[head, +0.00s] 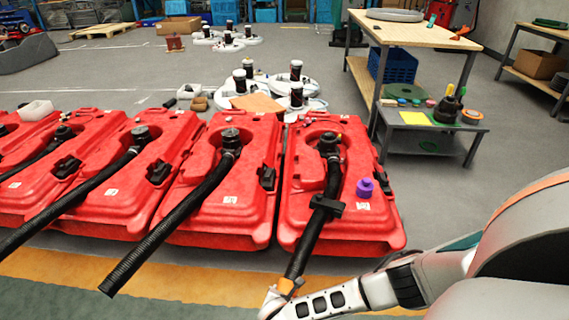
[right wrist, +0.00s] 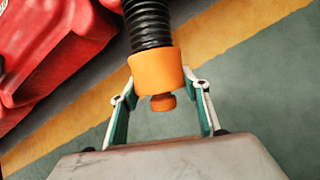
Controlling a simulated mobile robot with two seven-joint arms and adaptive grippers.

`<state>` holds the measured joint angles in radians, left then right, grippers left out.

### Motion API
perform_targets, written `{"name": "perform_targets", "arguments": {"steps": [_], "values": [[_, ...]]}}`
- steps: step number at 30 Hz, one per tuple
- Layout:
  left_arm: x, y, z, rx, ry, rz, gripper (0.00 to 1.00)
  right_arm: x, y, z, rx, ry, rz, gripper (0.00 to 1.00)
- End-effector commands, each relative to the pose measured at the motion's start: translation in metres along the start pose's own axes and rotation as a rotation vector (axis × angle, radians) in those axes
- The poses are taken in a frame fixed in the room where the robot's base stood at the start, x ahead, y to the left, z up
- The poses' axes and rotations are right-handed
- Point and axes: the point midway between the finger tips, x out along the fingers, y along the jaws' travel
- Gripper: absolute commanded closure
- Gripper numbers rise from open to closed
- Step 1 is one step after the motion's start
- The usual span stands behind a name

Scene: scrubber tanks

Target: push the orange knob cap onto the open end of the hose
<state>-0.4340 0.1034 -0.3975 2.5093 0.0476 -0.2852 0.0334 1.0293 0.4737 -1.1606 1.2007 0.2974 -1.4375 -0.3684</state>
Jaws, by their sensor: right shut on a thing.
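The orange knob cap (right wrist: 156,72) sits at the open end of the black ribbed hose (right wrist: 148,25) in the right wrist view, in line with it. The cap's rim meets the hose with no gap showing; how deep the hose goes inside is hidden. The cap's small round knob faces my palm. My right gripper (right wrist: 159,84) is shut on the cap, one finger on each side. In the head view the hose (head: 310,236) runs down from the rightmost red tank (head: 357,222) to my right gripper (head: 281,290), where a little orange (head: 287,285) shows. My left gripper is out of view.
Several red tanks with black hoses stand in a row to the left. A purple knob (head: 365,188) sits on the rightmost tank. A low grey table (head: 440,139) and a workbench (head: 420,36) stand behind at the right. The floor in front is clear.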

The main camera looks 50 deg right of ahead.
Motion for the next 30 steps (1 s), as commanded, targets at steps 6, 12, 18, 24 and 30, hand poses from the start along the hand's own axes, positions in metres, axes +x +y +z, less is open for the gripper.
{"name": "perform_targets", "arguments": {"steps": [6,12,18,24,30], "values": [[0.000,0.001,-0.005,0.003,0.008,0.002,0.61,0.002,0.001,0.007,0.000,-0.002,0.001,0.76],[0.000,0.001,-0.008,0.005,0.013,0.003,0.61,0.004,0.001,0.013,0.000,-0.003,0.001,0.76],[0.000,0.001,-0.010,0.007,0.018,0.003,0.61,0.006,0.001,0.019,0.001,-0.006,0.001,0.76],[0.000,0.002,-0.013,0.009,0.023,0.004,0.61,0.009,0.001,0.025,0.000,-0.007,0.001,0.76],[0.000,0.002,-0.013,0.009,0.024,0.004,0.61,0.010,0.001,0.026,0.000,-0.006,0.000,0.34]]}}
